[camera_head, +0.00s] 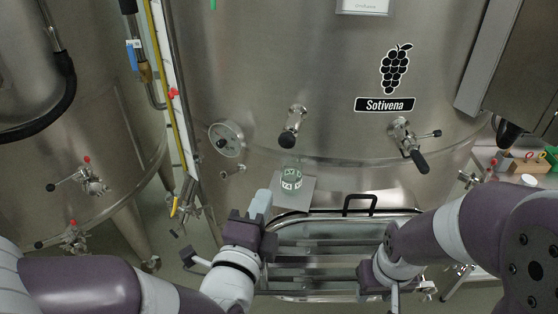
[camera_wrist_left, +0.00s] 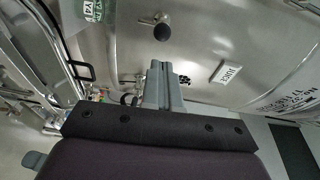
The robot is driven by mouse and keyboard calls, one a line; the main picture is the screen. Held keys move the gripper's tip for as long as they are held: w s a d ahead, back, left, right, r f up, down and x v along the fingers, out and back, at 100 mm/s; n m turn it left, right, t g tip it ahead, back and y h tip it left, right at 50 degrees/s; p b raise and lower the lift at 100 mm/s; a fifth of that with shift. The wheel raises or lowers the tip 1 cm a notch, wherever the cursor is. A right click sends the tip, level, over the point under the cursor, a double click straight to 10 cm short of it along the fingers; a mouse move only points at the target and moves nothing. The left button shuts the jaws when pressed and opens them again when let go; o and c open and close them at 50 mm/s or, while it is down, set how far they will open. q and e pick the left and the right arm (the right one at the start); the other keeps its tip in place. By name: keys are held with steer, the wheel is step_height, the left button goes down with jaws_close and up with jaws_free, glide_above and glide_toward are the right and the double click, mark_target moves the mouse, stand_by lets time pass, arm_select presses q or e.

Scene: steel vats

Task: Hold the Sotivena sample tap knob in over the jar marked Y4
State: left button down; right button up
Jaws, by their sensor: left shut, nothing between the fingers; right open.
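The Sotivena vat (camera_head: 330,90) carries a grape sign. Its sample tap (camera_head: 296,112) has a black knob (camera_head: 287,140), which also shows in the left wrist view (camera_wrist_left: 162,33). A clear jar (camera_head: 291,176) stands on a small plate below the tap. Its label reads Y4 in the left wrist view, where part of the jar (camera_wrist_left: 88,10) shows at the top left. My left gripper (camera_head: 262,198) is shut and empty, below and left of the jar and apart from the knob. My right gripper (camera_head: 376,280) is open, low at the right; its fingertips are hard to make out.
A round manway fitting (camera_head: 226,139) sits left of the tap. A valve with a black handle (camera_head: 413,152) is to the right. A steel hatch frame with a black handle (camera_head: 372,198) lies below, between my arms. A side table (camera_head: 540,178) stands at the far right.

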arm_select(q)
glide_toward(286, 144)
steer(key=shift+m, duration=0.3)
steer(key=p+x, duration=0.2)
steer(key=x, duration=0.4)
steer(key=shift+r+p, duration=0.15)
steer(key=shift+p, duration=0.25)
steer(key=shift+w+d, duration=0.2)
steer(key=shift+w, duration=0.25)
steer(key=shift+s, duration=0.1)
arm_select(e)
step_height(286, 144, up, 3)
steer(key=shift+s, duration=0.1)
